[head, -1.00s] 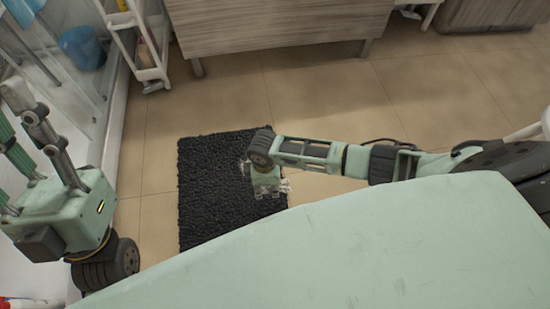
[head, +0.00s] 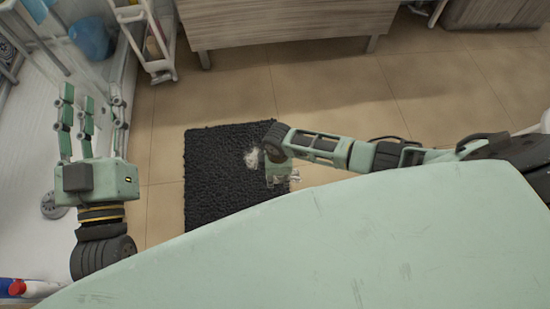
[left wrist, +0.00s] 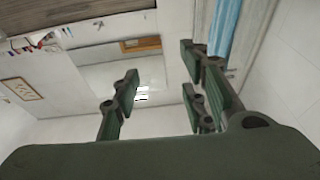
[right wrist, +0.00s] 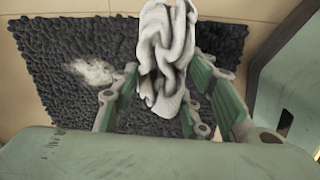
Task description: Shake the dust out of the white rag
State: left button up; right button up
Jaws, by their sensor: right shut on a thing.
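The white rag (right wrist: 165,45) hangs crumpled between the fingers of my right gripper (right wrist: 163,88), which is shut on it. In the head view my right gripper (head: 278,170) is above the right edge of a dark mat, and the rag is mostly hidden there. A pale, fluffy patch that looks like dust (head: 252,158) shows on the mat beside that gripper. It also shows in the right wrist view (right wrist: 95,72). My left gripper (head: 90,100) is raised at the left, its fingers apart and empty. The left wrist view (left wrist: 160,85) shows nothing between them.
The black textured mat (head: 215,195) lies on a tan tiled floor (head: 330,90). A wooden cabinet (head: 280,22) and a white cart (head: 150,45) stand behind it. A blue bucket (head: 90,38) is at the upper left, near a glass panel.

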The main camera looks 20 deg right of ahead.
aim_at(294, 178)
jog(key=d, duration=0.4)
jog(key=shift+r, duration=0.1)
jog(key=shift+a, duration=0.4)
jog(key=a+p, duration=0.1)
jog(key=a, duration=0.5)
jog(key=shift+d, duration=0.2)
jog(key=d+p, duration=0.1)
jog(key=d, duration=0.5)
jog(key=shift+d, duration=0.25)
pick_arm(q)
notch_tip(294, 178, down, 11)
jog(key=a+g+y, duration=0.1)
jog(key=g+y, duration=0.1)
jog(key=g, duration=0.4)
jog(key=shift+s+a, duration=0.4)
